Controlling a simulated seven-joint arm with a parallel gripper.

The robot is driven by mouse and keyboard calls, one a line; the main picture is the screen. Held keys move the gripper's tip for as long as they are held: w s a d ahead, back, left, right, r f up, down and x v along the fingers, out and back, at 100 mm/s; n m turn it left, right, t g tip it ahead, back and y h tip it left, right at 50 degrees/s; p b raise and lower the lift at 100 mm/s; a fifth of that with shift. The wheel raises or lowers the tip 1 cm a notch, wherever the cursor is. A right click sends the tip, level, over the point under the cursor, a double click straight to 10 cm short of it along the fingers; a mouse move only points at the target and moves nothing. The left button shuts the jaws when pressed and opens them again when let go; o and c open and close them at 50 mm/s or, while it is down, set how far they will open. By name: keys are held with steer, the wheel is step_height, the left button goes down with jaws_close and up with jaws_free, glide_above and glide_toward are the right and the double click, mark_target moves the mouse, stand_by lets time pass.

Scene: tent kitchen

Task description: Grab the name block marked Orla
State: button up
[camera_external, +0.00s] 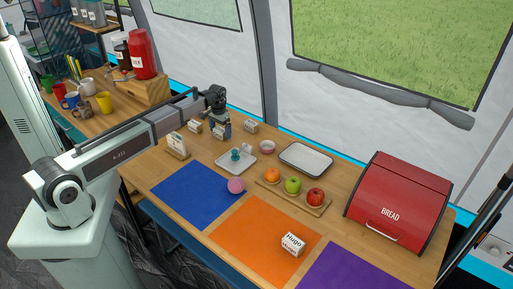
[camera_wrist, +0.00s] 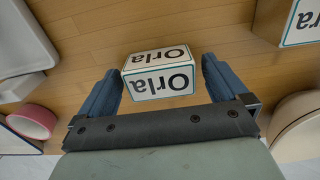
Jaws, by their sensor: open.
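The white name block marked Orla (camera_wrist: 160,76) has dark lettering and a teal border. In the wrist view it sits on the wooden table between the two blue fingers of my gripper (camera_wrist: 162,72), with a visible gap on each side. My gripper is open around it. In the external view my gripper (camera_external: 220,133) is low over the back left of the table, and I cannot clearly make out the block between its fingers there.
Other white blocks stand left (camera_external: 194,126) and right (camera_external: 250,126) of my gripper. A block with partly cut-off lettering (camera_wrist: 302,24) is at the wrist view's top right. A white dish (camera_external: 236,161), pink bowl (camera_external: 267,147) and grey tray (camera_external: 306,157) are nearby. The Hugo block (camera_external: 293,244) is farther off.

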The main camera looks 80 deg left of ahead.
steer(key=shift+f, duration=0.45)
steer(key=shift+c, duration=0.2)
steer(key=c, duration=0.9)
steer(key=shift+c, duration=0.2)
